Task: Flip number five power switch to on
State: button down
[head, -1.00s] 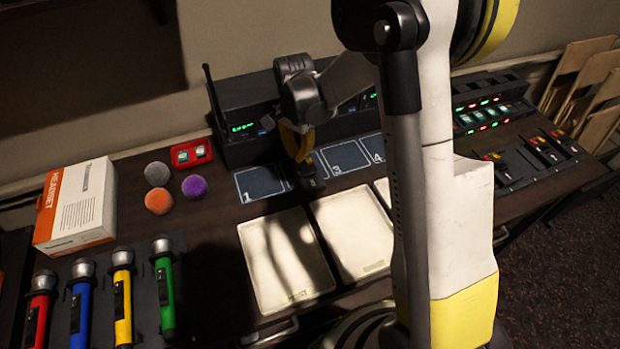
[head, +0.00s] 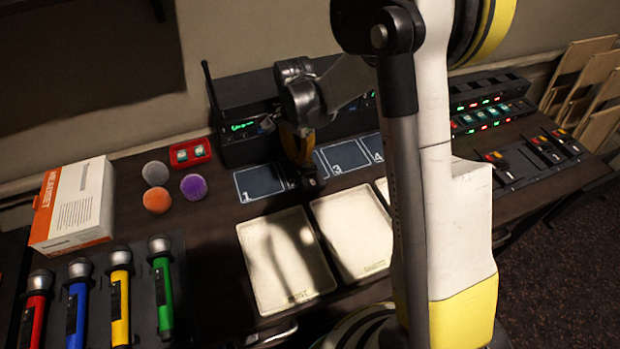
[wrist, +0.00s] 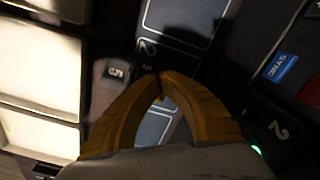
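In the head view a dark piece (head: 314,185) beneath my gripper, near the numbered pads, appears to be the same device. My gripper (wrist: 160,77) points down with its two orange-brown fingers meeting at the tips. It also shows in the head view (head: 303,160), low over the pads between 1 and 3. The fingers look shut, with nothing clearly held between them. I cannot make out the power switch or its position; the fingers partly cover that area.
A black receiver (head: 240,150) with green displays stands close behind my gripper. Coloured microphones (head: 163,290), foam balls (head: 157,201), a red case (head: 190,152) and a headset box (head: 75,210) are at left. My arm hides the middle right.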

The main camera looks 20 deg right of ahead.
jog(key=shift+f+b, duration=0.8)
jog(key=shift+f, duration=0.3)
dwell(0.4)
jog(key=shift+r+p, duration=2.4)
jog(key=shift+r, duration=1.2)
jog(key=shift+f, duration=0.1)
jog(key=s+r+n+t, duration=0.3)
jog(key=s+r+n, duration=0.3)
jog(key=s+r, duration=0.2)
jog(key=s+r+n+t, duration=0.4)
jog(key=s+r+n, duration=0.2)
jog(key=s, duration=0.7)
notch_tip(320, 180, up, 2)
jog(key=shift+r, duration=0.1)
